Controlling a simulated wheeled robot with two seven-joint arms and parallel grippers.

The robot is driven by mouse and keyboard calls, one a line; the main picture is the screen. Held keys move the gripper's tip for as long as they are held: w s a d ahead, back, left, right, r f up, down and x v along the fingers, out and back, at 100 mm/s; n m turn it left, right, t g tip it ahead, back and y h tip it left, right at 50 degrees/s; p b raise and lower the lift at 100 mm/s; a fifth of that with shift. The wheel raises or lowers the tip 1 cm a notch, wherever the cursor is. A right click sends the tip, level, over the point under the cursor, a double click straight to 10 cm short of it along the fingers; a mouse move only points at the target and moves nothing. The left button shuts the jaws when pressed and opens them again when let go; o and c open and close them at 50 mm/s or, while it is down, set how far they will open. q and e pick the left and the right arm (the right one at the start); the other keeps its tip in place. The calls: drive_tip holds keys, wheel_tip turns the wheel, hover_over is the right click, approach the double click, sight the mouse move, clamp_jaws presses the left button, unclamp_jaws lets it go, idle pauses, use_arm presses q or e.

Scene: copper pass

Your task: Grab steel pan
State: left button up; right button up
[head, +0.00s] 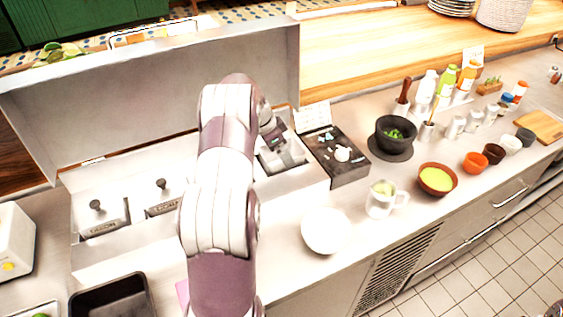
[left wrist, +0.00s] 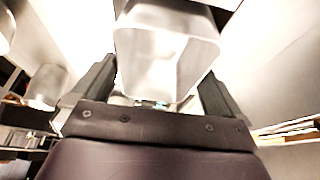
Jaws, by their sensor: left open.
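My left gripper (head: 281,152) is over the right end of the white counter unit in the head view, with my arm in front of much of that spot. In the left wrist view the gripper (left wrist: 158,78) is open, with one dark finger at each side. A pale, shiny steel pan (left wrist: 165,50) with rounded corners appears between and beyond the fingers. I cannot tell whether they touch it. In the head view I cannot clearly make out this pan beside the gripper. My right gripper is not in view.
A dark rectangular pan (head: 112,297) is at the lower left. Lidded wells (head: 103,215) lie left of my arm. A white bowl (head: 326,231), a mug (head: 380,199), a black mortar (head: 395,134) and a yellow-filled bowl (head: 437,180) stand to the right. A tall panel (head: 160,85) rises behind the wells.

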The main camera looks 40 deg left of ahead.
use_arm(q)
drive_tip(key=shift+w+f, duration=0.1)
drive_tip(key=shift+f, duration=0.15)
drive_tip(key=shift+b, duration=0.3)
drive_tip(key=c, duration=1)
